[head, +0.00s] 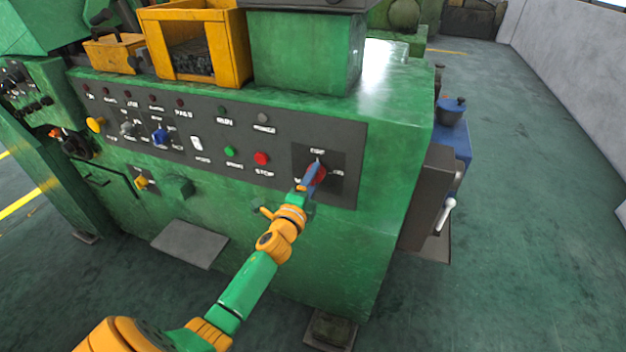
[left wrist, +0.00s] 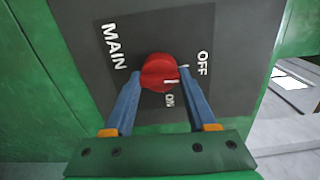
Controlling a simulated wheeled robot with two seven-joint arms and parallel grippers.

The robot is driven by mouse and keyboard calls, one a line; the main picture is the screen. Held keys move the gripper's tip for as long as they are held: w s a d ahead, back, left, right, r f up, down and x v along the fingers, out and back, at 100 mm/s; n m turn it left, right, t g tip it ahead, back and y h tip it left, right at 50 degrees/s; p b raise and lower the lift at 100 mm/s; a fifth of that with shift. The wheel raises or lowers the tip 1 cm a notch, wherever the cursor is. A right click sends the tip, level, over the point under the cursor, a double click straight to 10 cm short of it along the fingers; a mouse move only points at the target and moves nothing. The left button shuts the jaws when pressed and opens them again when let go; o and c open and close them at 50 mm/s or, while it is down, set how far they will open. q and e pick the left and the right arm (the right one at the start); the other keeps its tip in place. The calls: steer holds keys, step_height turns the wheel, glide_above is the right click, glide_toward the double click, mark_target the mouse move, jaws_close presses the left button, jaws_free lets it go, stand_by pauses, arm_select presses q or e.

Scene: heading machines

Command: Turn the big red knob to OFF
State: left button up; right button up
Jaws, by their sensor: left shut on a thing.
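The big red knob (head: 319,174) is on a dark plate at the right end of the green machine's control panel. In the left wrist view the red knob (left wrist: 158,70) sits between the two blue fingers of my left gripper (left wrist: 160,84), which is shut on it. A short white mark shows on the knob's lower right, close to the ON label (left wrist: 170,100). The OFF label (left wrist: 202,62) is to the right and MAIN (left wrist: 113,47) to the left. In the head view my left gripper (head: 313,177) partly covers the knob. My right gripper is not in view.
The control panel (head: 280,135) carries a red STOP button (head: 262,158), a green button (head: 229,151) and a blue switch (head: 159,136) left of the knob. A grey box with a lever (head: 446,213) is on the machine's right side. Open floor (head: 530,200) lies to the right.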

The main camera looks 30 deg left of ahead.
arm_select(q)
steer(key=shift+n, duration=0.3)
stand_by(0.4)
steer(key=o, duration=1.4)
steer(key=v, duration=0.7)
steer(key=shift+s, duration=0.1)
